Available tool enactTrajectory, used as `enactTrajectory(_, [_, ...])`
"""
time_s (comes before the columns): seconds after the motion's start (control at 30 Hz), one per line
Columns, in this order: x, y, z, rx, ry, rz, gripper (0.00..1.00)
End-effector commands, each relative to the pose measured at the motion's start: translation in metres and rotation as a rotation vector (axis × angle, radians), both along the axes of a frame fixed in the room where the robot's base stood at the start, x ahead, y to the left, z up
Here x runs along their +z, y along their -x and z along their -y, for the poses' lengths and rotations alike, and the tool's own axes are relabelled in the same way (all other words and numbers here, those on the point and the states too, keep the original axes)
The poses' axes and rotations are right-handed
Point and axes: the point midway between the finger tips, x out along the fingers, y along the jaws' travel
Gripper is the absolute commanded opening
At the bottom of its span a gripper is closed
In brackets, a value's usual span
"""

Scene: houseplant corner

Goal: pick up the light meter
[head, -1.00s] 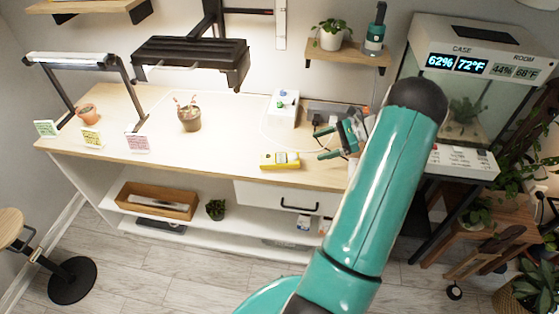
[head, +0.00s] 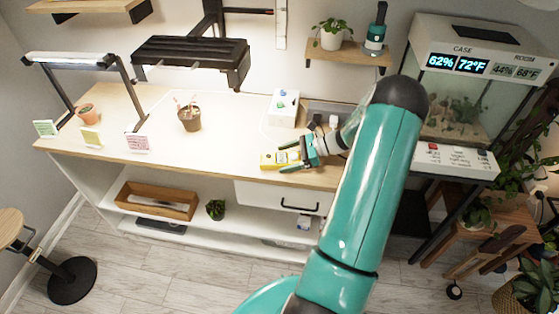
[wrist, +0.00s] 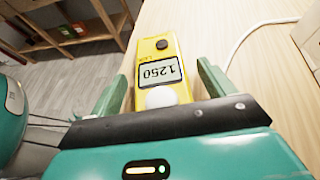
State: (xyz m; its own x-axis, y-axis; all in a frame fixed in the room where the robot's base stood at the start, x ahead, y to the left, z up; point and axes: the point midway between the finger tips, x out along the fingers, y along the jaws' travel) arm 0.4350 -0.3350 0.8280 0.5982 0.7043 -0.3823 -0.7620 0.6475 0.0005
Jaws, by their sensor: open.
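The light meter is a yellow box (head: 268,160) lying near the front edge of the bench in the head view. In the wrist view the light meter (wrist: 161,65) shows a grey display reading 1250, upside down, a dark round button and a white dome. My gripper (head: 285,158) is open at the meter's right end. In the wrist view its two green fingers (wrist: 160,82) stand on either side of the meter's near end, with the white dome between them. I cannot tell whether either finger touches it.
The wooden bench (head: 225,115) has clear room left of the meter. A white box (head: 284,108) with coloured knobs stands behind it. A white cable (wrist: 250,32) runs beside the meter. The glass case (head: 460,100) stands at right.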

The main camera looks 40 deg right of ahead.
Motion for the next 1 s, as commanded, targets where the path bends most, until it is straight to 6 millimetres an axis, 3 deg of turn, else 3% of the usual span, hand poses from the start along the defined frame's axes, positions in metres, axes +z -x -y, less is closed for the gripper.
enactTrajectory(0.3, [-0.003,-0.004,-0.005,-0.001,0.001,0.000,0.80])
enactTrajectory(0.57, [-0.003,-0.004,-0.005,-0.001,0.001,0.000,0.30])
enactTrajectory(1.0, [0.008,-0.005,-0.004,0.000,0.003,0.002,0.30])
